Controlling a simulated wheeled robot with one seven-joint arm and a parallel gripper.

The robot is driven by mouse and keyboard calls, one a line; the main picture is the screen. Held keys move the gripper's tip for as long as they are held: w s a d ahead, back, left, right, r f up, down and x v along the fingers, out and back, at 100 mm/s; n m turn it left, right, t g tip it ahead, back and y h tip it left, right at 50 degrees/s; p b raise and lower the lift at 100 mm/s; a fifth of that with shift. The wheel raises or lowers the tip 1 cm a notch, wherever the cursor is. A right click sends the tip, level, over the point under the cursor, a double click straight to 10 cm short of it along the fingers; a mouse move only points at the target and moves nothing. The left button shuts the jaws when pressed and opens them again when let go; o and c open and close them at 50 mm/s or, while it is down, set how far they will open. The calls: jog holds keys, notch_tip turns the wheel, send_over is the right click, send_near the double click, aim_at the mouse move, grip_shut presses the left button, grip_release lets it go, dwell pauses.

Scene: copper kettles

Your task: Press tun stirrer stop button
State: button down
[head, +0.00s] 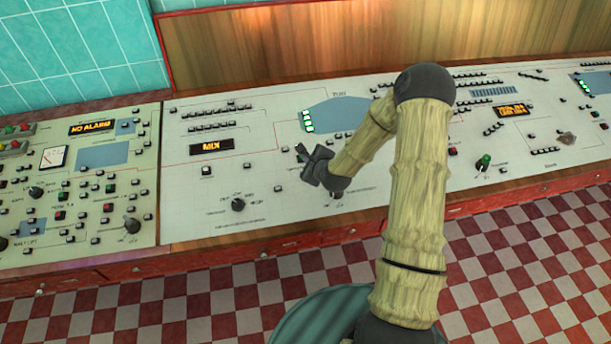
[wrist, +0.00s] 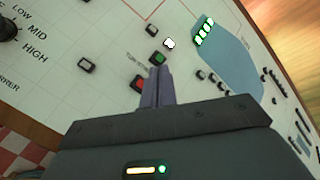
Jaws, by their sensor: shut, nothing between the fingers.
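In the wrist view a red button (wrist: 138,84) in a dark frame sits on the pale panel, partly covered by my fingers. A green button (wrist: 158,58) sits just beyond the fingertips, with small lettering beside the pair that is too blurred to read fully. My gripper (wrist: 158,70) is shut and empty, its fingertips over the panel between these two buttons. Whether they touch the panel cannot be told. In the head view my gripper (head: 302,152) is over the middle panel, and it hides the buttons there.
A lit white lamp (wrist: 169,43) is beyond the green button. A rotary dial (head: 238,204) stands to the left of my gripper, and a blue tank shape (head: 338,115) with green lights is behind it. A green-topped lever (head: 484,162) rises to the right.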

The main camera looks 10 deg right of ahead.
jog(key=shift+w+d+f+b, duration=0.1)
jog(key=shift+w+f+b, duration=0.2)
jog(key=shift+f+b, duration=0.75)
jog(key=shift+w+f+b, duration=0.25)
jog(key=shift+f+b, duration=0.35)
jog(key=shift+f, duration=0.8)
jog(key=shift+w+d+f+b, duration=0.1)
jog(key=shift+w+f+b, duration=0.2)
jog(key=shift+f+b, duration=0.75)
jog(key=shift+f, duration=0.2)
jog(key=shift+f, duration=0.4)
jog(key=shift+w+f+b, duration=0.15)
jog(key=shift+f+b, duration=0.15)
jog(key=shift+b, duration=0.15)
jog(key=shift+a+r, duration=0.1)
jog(key=shift+s+r+p, duration=0.2)
jog(key=shift+r+p, duration=0.3)
jog(key=shift+r, duration=0.2)
jog(key=r+p, duration=0.1)
jog(key=r, duration=0.1)
jog(key=s+r+p, duration=0.1)
jog(key=r+p, duration=0.1)
jog(key=shift+r, duration=0.4)
